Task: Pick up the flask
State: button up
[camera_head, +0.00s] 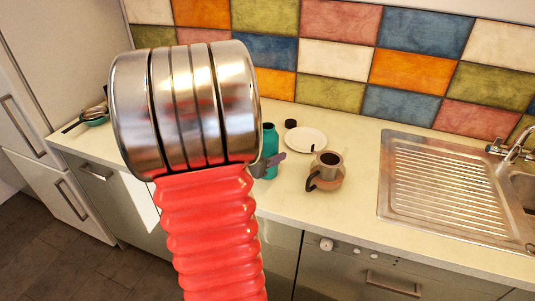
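A teal flask (270,138) stands upright on the pale counter, right of my large metal arm joint. Its left side is hidden by that joint. A small dark part of my gripper (268,164) shows across the flask's lower half, in front of it or against it. Most of the gripper is hidden behind my arm, so I cannot see whether its fingers are apart or touch the flask.
A brown pot with a dark handle (327,178) stands to the right on the counter (355,150). A white plate (307,140) and small black item (290,123) lie behind. A steel sink drainer (450,185) is at right. A teal bowl (97,121) stands at far left.

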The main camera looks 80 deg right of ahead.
aim_at(269, 125)
jog(key=c, duration=1)
jog(key=shift+r, duration=0.1)
jog(key=shift+r, duration=4.95)
